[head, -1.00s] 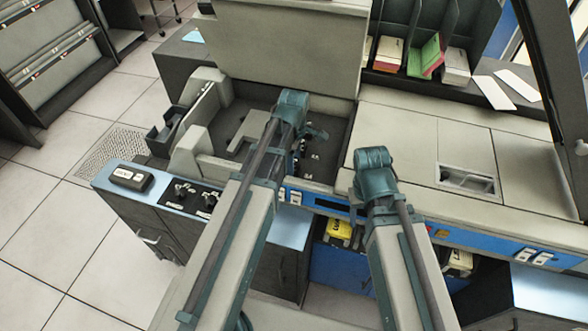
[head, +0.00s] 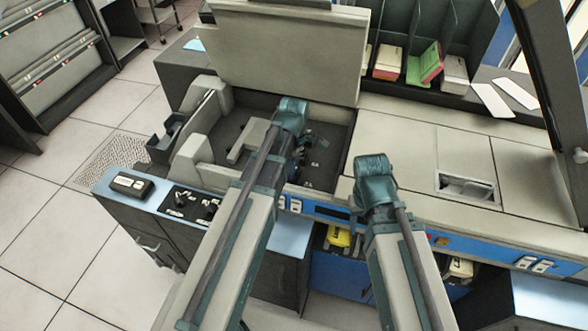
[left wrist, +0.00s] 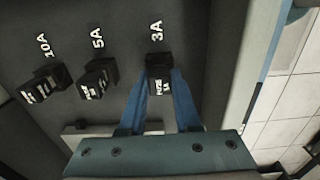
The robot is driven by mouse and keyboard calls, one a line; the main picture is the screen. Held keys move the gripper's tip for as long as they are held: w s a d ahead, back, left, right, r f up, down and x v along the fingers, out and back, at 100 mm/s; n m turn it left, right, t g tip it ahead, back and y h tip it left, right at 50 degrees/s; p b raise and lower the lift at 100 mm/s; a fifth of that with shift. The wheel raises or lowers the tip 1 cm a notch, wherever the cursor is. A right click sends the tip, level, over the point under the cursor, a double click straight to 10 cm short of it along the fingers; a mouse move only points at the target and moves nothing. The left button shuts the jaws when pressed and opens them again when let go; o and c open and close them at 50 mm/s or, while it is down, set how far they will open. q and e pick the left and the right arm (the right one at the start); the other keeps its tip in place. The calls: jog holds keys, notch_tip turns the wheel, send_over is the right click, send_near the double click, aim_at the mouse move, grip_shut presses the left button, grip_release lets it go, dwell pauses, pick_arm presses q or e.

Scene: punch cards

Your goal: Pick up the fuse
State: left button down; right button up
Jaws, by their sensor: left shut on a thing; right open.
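Three small black fuses stand in a row on a dark panel in the left wrist view. They are beside the white marks 3A, 5A and 10A. My left gripper (left wrist: 160,88) has its two blue fingers on either side of the fuse at 3A (left wrist: 158,60) and is shut on it. The fuse at 5A (left wrist: 98,78) and the fuse at 10A (left wrist: 43,83) stand to the left, apart from the fingers. In the head view my left gripper (head: 312,141) is low inside the open machine bay, and the held fuse is hard to make out. My right gripper's fingers are hidden.
The bay's raised grey lid (head: 285,55) stands behind my left arm. A grey block (head: 248,140) lies left of the gripper. A flat grey cabinet top (head: 400,130) is on the right, with card stacks (head: 388,62) in a rack behind it.

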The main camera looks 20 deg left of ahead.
pick_arm(q)
notch_tip(320, 180, up, 10)
jog(key=p, duration=0.9)
jog(key=shift+p, duration=0.4)
jog(key=shift+f, duration=0.1)
